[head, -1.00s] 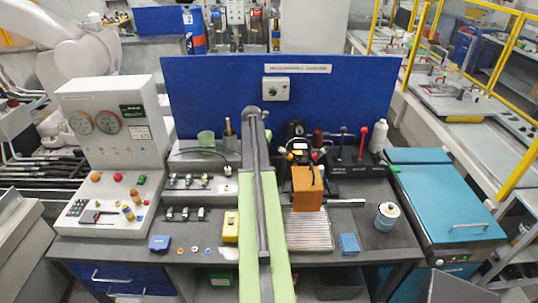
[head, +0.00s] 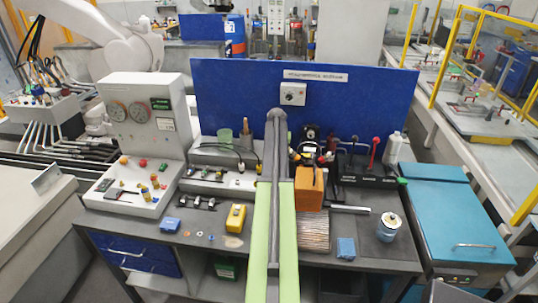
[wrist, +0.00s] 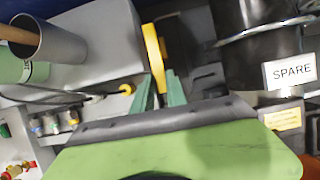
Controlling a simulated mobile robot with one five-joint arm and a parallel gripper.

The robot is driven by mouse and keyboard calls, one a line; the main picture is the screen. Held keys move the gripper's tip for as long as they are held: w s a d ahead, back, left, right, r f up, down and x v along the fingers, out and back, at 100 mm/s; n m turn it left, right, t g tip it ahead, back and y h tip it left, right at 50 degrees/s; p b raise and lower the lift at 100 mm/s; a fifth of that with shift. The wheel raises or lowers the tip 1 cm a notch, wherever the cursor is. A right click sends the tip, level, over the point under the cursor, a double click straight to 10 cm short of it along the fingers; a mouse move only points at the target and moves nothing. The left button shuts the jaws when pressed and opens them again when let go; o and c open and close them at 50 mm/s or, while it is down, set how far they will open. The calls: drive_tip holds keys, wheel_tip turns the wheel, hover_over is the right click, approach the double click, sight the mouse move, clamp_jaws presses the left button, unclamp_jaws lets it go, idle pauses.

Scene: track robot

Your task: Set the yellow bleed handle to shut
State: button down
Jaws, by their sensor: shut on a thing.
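The yellow bleed handle (wrist: 154,58) stands as an upright bar in the upper middle of the wrist view, in front of a grey box face. My gripper (wrist: 159,88) has its green fingers at the lower end of the bar, shut on it. The fingertips partly cover that end. In the head view my own arm hides the gripper and the handle. I cannot read the handle's marked setting.
A dark cylinder (wrist: 258,25) with a SPARE label (wrist: 291,71) stands to the right of the handle. A grey cup (wrist: 48,38) is at left. In the head view an orange block (head: 309,188) and a white-topped can (head: 389,226) stand on the bench.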

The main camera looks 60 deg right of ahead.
drive_tip(key=shift+s+d, duration=0.35)
drive_tip(key=shift+d, duration=0.1)
drive_tip(key=shift+w, duration=0.1)
drive_tip(key=shift+a, duration=0.1)
